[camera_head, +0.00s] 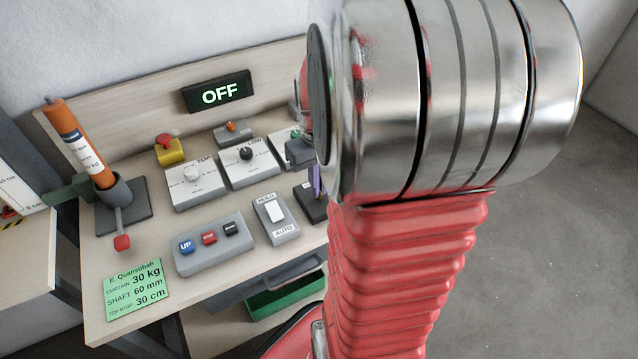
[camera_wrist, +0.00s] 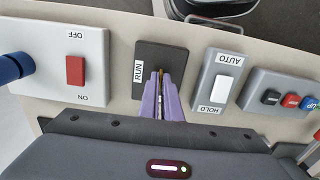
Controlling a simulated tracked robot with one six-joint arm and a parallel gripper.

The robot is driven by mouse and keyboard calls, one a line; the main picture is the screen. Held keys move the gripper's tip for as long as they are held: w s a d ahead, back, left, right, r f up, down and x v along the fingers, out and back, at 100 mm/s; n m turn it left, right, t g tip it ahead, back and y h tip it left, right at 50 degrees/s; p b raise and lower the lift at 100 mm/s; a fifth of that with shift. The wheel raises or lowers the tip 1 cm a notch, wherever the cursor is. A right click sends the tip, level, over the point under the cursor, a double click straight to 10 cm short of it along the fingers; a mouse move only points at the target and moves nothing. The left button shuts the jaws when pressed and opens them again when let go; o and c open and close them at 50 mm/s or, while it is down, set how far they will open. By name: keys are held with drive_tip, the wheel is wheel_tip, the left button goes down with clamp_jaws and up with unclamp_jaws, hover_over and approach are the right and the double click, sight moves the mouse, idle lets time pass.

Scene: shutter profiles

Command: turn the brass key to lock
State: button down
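The brass key shows as a thin gold sliver (camera_wrist: 161,72) in the wrist view, standing on a dark switch plate labelled RUN (camera_wrist: 147,54). My gripper's purple fingers (camera_wrist: 162,78) are close together with the sliver between their tips, and they look shut on it. The fingers hide most of the key. In the head view the dark switch box (camera_head: 312,208) shows at the bench's right part, below a purple finger (camera_head: 317,181) of my gripper; my arm covers the rest. The lock word is not visible.
The HOLD/AUTO rocker box (camera_head: 275,220) stands beside the key switch, with a push-button box (camera_head: 214,245) further left. The wrist view shows an ON/OFF box with a red rocker (camera_wrist: 76,70) on the key's other side. The display (camera_head: 217,92) reads OFF.

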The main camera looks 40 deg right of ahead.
drive_tip(key=shift+s+a+f, duration=0.1)
drive_tip(key=shift+s+f, duration=0.05)
drive_tip(key=shift+s, duration=0.05)
drive_tip(key=c, duration=2)
unclamp_jaws()
drive_tip(key=shift+w, duration=0.1)
drive_tip(key=shift+r, duration=0.2)
wheel_tip(320, 180, up, 14)
drive_tip(key=shift+f, duration=0.25)
